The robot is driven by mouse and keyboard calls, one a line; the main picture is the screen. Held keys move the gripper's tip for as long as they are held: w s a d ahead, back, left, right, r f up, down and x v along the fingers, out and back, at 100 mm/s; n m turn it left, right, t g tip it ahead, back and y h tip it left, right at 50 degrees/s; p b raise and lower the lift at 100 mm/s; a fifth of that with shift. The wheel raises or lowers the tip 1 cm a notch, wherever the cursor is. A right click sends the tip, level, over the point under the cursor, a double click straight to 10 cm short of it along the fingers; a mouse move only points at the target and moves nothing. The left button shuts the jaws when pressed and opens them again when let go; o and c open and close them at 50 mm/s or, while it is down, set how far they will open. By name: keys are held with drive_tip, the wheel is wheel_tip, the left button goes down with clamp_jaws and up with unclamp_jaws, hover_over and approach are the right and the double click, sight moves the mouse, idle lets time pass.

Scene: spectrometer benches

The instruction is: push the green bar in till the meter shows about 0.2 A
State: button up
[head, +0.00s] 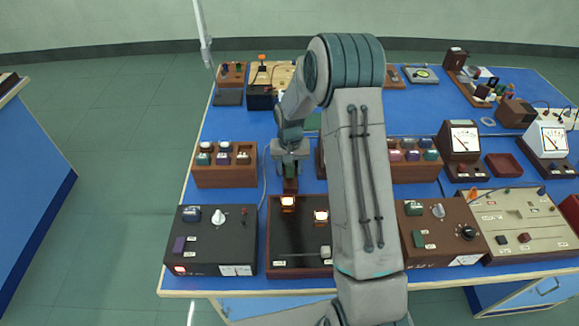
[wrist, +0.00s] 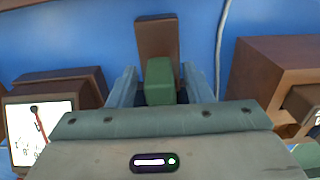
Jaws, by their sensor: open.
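A green bar (wrist: 160,82) sits against a brown wooden piece (wrist: 157,38) in the wrist view. In the head view the green bar (head: 290,170) shows small below my gripper (head: 291,158). My gripper (wrist: 160,86) is open, one finger on each side of the green bar. A gap shows on the left; contact on the right cannot be told. A white-faced meter (wrist: 40,132) with a dark and red needle is partly in view at lower left of the wrist view. Its reading is too unclear to tell.
A dark panel (head: 290,245) with two lit lamps (head: 287,202) lies in front of my gripper. A wooden rack (head: 225,172) stands left. My arm hides the bench's middle. Two other meters (head: 464,138) (head: 553,138) stand right. Blue bench top (head: 240,125) is clear behind the rack.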

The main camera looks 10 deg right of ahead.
drive_tip(key=shift+f, duration=0.1)
clamp_jaws()
drive_tip(key=shift+w+d+b, duration=0.15)
drive_tip(key=shift+w+b, duration=0.1)
drive_tip(key=shift+w, duration=0.5)
drive_tip(key=shift+w+d+b, duration=0.15)
drive_tip(key=shift+w+b, duration=0.1)
drive_tip(key=shift+w, duration=0.5)
unclamp_jaws()
wheel_tip(320, 180, up, 14)
drive_tip(key=b, duration=0.2)
